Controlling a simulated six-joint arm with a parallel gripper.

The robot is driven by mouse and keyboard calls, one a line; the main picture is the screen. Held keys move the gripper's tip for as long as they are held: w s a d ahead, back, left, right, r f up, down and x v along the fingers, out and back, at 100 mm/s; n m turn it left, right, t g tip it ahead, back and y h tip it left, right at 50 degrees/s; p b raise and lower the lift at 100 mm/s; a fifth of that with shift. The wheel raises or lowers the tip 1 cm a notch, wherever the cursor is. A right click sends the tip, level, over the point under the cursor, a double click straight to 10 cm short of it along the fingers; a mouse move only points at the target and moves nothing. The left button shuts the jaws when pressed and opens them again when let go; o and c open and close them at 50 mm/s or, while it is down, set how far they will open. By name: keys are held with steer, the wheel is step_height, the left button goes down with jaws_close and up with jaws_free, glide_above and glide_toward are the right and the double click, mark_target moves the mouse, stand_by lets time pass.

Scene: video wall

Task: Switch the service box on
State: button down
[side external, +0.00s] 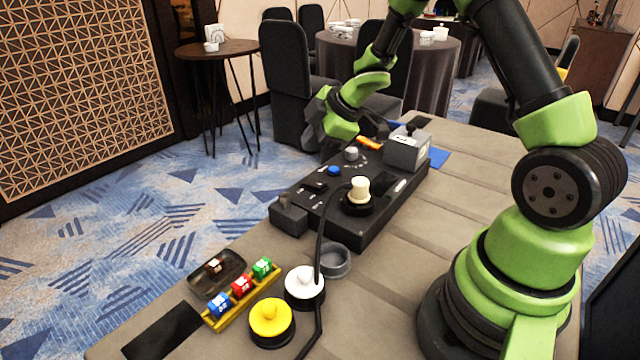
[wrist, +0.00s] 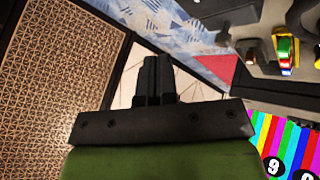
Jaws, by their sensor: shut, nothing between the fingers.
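A long black box (side external: 340,228) with controls on its top lies along the grey table. A blue button (side external: 334,171), a grey round knob (side external: 351,153) and a cream plug-like cylinder (side external: 359,190) with a black cable stand on it. A light grey box (side external: 405,153) with a black knob or lever on top sits at its far right end. No label shows which of these is the service box, and no on or off state can be read. My gripper (side external: 318,112) is above the far left side of the black box, apart from it. In the wrist view its fingers (wrist: 154,75) are together and empty.
An orange piece (side external: 370,143) lies near the grey box. The table's right side is largely clear.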

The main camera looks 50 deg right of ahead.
mark_target(317, 185)
steer(key=shift+s+f, duration=0.25)
steer(key=shift+f, duration=1.2)
steer(key=shift+s+f, duration=0.2)
steer(key=shift+f, duration=1.25)
steer(key=shift+f, duration=0.1)
steer(key=shift+f, duration=0.3)
steer(key=shift+s+f, duration=0.15)
steer(key=shift+f, duration=0.25)
stand_by(0.5)
steer(key=shift+w+r, duration=0.2)
steer(key=shift+r, duration=0.7)
steer(key=shift+w+r, duration=0.2)
steer(key=shift+r, duration=1.05)
steer(key=shift+w+r, duration=0.15)
steer(key=shift+r, duration=1.05)
